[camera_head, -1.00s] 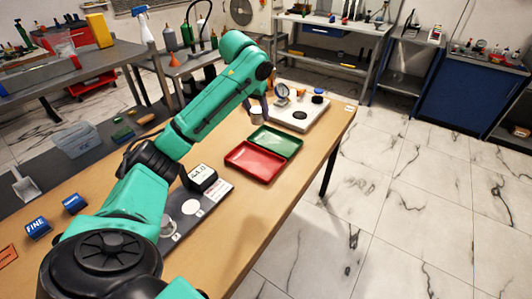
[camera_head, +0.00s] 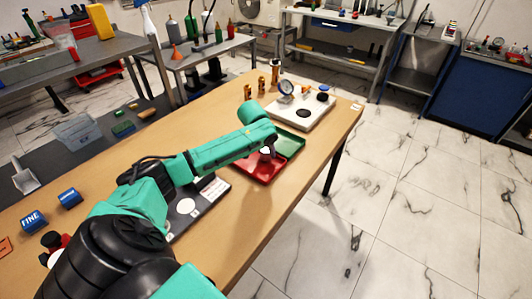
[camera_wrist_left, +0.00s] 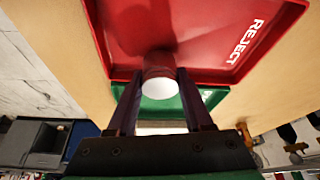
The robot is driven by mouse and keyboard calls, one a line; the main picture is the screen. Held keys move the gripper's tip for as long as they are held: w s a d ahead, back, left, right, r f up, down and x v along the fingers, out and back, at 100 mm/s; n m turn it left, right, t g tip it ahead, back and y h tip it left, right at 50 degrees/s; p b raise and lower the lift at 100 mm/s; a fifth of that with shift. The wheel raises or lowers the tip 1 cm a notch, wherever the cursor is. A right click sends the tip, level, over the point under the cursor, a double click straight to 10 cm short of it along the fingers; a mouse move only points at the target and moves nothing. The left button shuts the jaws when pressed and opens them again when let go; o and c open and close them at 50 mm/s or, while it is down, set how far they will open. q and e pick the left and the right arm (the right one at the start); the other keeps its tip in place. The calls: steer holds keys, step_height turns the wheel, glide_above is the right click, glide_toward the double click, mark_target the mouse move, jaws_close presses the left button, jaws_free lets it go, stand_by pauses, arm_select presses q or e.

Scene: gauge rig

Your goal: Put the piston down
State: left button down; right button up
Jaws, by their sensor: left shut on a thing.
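The piston (camera_wrist_left: 160,78) is a short cylinder with a pale round end, tinted red by the tray. In the wrist view my left gripper (camera_wrist_left: 160,112) is shut on it, a finger on each side. In the head view my left gripper (camera_head: 268,150) is over the trays, mostly hidden by its own arm. The red tray (camera_head: 255,172), marked REJECT in the wrist view (camera_wrist_left: 225,18), is on the near side of the green tray (camera_head: 292,142). The piston overlaps the red tray's edge facing the green tray (camera_wrist_left: 212,98); its height above the tray is unclear. My right gripper is not in view.
A white board (camera_head: 305,112) with a dial gauge (camera_head: 286,88) and a black round spot stands beyond the trays. Brass-coloured parts (camera_head: 248,92) stand beside it. Blue blocks, one marked FINE (camera_head: 33,219), lie at left. The wooden table (camera_head: 235,235) is bare in front.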

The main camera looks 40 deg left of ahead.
arm_select(q)
steer(key=shift+f, duration=0.5)
steer(key=shift+c, duration=1.5)
jaws_free()
steer(key=v, duration=1.2)
steer(key=shift+p, duration=0.3)
